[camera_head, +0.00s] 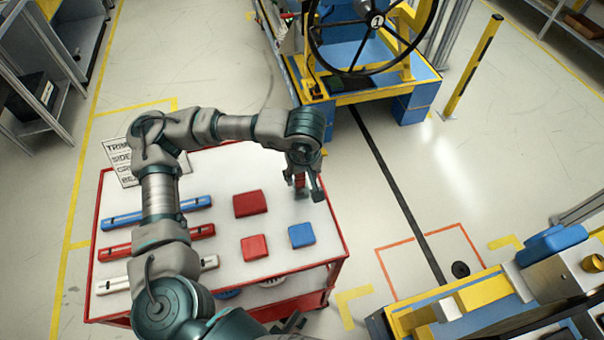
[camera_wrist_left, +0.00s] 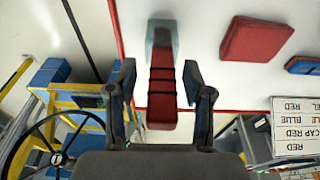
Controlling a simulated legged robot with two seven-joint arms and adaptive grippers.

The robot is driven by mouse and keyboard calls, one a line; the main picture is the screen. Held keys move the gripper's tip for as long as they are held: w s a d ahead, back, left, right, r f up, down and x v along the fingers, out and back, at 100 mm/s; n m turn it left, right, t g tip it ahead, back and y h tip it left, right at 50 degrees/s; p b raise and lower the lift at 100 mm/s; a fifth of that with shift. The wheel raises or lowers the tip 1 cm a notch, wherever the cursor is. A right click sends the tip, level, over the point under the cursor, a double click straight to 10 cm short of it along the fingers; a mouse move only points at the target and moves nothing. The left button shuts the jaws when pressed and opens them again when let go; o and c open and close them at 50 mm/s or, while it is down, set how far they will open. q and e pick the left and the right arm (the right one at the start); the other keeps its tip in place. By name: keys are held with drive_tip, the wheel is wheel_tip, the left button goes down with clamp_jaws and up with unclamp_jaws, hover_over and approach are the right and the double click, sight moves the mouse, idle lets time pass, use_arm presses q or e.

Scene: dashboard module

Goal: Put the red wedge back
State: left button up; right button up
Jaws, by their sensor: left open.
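The red wedge (camera_head: 300,181) is at the far right part of the cart top, beside my left gripper. In the left wrist view the red wedge (camera_wrist_left: 162,92) shows as a long red piece with dark bands, with a pale grey-blue patch at its far end. My left gripper (camera_head: 304,189) is over the cart near its far right edge. Its fingers (camera_wrist_left: 158,77) are open, one on each side of the wedge, with gaps visible. A dark part, perhaps of my right gripper (camera_head: 290,322), shows at the bottom edge; its jaws are unclear.
The red-edged white cart (camera_head: 222,258) carries red blocks (camera_head: 250,204), a blue block (camera_head: 301,235) and long trim strips at left. A label sheet (camera_head: 118,160) is at its far left. A steering wheel rig (camera_head: 370,95) stands beyond.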

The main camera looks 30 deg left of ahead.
use_arm(q)
wheel_tip(320, 180, up, 12)
drive_tip(key=s+d+p, duration=0.1)
drive_tip(key=p, duration=0.1)
drive_tip(key=shift+s+d+f, duration=0.2)
drive_tip(key=shift+s+f, duration=0.05)
use_arm(e)
drive_tip(key=x, duration=0.6)
drive_tip(key=shift+f, duration=0.25)
drive_tip(key=shift+a, duration=0.15)
